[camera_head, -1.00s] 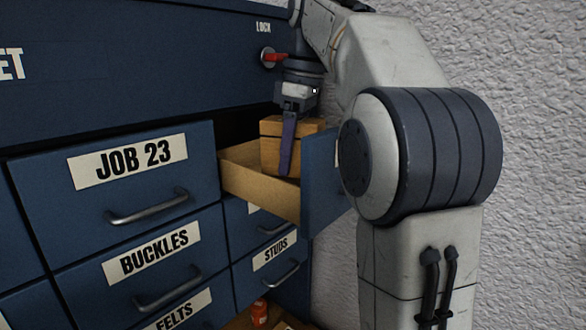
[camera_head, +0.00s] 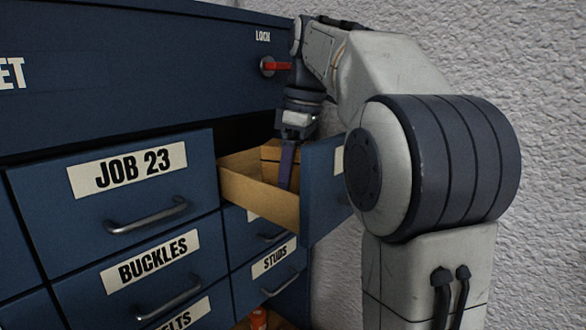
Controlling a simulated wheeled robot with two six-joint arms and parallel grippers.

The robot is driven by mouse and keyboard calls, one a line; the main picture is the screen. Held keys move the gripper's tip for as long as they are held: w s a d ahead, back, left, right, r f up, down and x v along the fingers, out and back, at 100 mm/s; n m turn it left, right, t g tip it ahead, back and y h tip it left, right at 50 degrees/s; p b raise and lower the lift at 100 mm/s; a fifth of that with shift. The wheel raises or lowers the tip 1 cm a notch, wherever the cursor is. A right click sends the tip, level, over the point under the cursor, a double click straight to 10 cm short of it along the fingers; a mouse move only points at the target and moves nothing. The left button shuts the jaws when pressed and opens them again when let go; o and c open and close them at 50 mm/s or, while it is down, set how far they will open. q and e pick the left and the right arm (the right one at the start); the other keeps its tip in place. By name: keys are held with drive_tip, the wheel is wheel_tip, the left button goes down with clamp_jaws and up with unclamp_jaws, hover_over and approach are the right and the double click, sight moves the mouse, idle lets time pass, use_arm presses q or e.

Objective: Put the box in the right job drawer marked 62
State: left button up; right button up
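The wooden box (camera_head: 269,154) is partly inside an open drawer (camera_head: 258,197) with a blue front and light wood sides. The drawer's near side wall hides the box's lower part, and I cannot tell if it touches the bottom. My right gripper (camera_head: 287,168) points down into the drawer, with one dark finger showing against the box's near side. It looks shut on the box; the other finger is hidden. Only a sliver of the label on the drawer's front (camera_head: 318,190) shows, so its number cannot be read. My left gripper is not in view.
Shut drawers marked JOB 23 (camera_head: 126,169), BUCKLES (camera_head: 152,262) and STUDS (camera_head: 272,259) are left of and below the open one. A grey wall (camera_head: 540,60) stands right. A small orange object (camera_head: 258,318) lies low down.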

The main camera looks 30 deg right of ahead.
sight(298, 144)
drive_tip(key=r, duration=0.2)
drive_tip(key=r+p, duration=0.1)
drive_tip(key=r, duration=0.3)
drive_tip(key=shift+s+d+r+p, duration=0.25)
drive_tip(key=shift+s+d+p, duration=0.05)
drive_tip(key=shift+d, duration=0.05)
drive_tip(key=r+p, duration=0.2)
drive_tip(key=r, duration=0.1)
drive_tip(key=r+p, duration=0.1)
drive_tip(key=shift+s+d+r, duration=0.2)
drive_tip(key=shift+s+r, duration=0.1)
drive_tip(key=shift+r, duration=0.05)
drive_tip(key=shift+s+r+p, duration=0.1)
drive_tip(key=shift+r+p, duration=0.4)
drive_tip(key=shift+p, duration=0.05)
